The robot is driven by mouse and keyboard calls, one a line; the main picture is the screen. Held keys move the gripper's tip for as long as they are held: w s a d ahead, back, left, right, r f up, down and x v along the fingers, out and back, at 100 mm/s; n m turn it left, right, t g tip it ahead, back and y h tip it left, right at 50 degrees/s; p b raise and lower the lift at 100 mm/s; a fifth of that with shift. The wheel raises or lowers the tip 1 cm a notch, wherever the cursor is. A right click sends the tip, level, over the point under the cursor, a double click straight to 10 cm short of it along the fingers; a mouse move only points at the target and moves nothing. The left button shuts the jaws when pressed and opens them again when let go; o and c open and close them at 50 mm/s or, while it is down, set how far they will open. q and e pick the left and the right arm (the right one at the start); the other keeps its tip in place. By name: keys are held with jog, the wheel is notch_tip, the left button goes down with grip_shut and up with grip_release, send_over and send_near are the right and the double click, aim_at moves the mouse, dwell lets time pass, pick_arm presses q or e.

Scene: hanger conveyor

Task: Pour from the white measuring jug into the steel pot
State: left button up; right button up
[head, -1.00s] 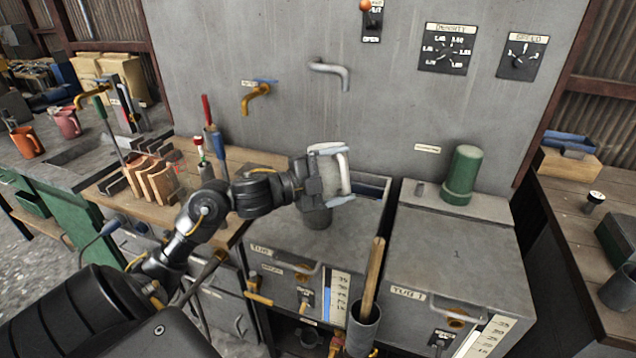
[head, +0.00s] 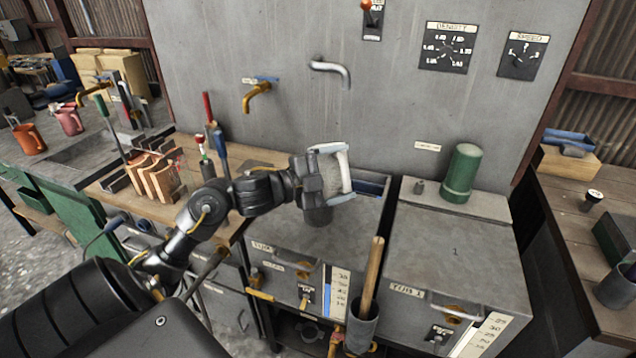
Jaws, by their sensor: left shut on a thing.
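My left gripper (head: 312,180) is shut on the white measuring jug (head: 335,170), above the left grey tub in the middle of the head view. The jug's white handle faces right, and the gripper hides part of its body. The jug looks tilted, but I cannot see its mouth or any stream. A small dark grey metal vessel (head: 319,216), probably the steel pot, shows just below the gripper and jug. Its upper part is hidden, so I cannot see inside. My right gripper is not in view.
A green cylinder (head: 462,174) stands behind the right tub (head: 455,250), whose top is clear. A grey holder (head: 361,326) with a wooden handle hangs in front. A brass tap (head: 256,95) and a steel spout (head: 333,70) stick out of the wall. Wooden racks (head: 158,180) stand at left.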

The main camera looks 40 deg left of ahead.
pick_arm(q)
jog(key=shift+r+n+p, duration=0.35)
jog(key=shift+n+p, duration=0.15)
jog(key=shift+p, duration=0.4)
jog(key=shift+r, duration=0.1)
jog(key=shift+p, duration=0.35)
jog(key=shift+r+n+p, duration=0.15)
jog(key=shift+n+p, duration=0.45)
jog(key=shift+p, duration=0.15)
dwell(0.3)
jog(key=shift+a+r+n+p, duration=0.1)
jog(key=shift+r+n+p, duration=0.1)
jog(key=shift+n+p, duration=0.5)
jog(key=shift+p, duration=0.6)
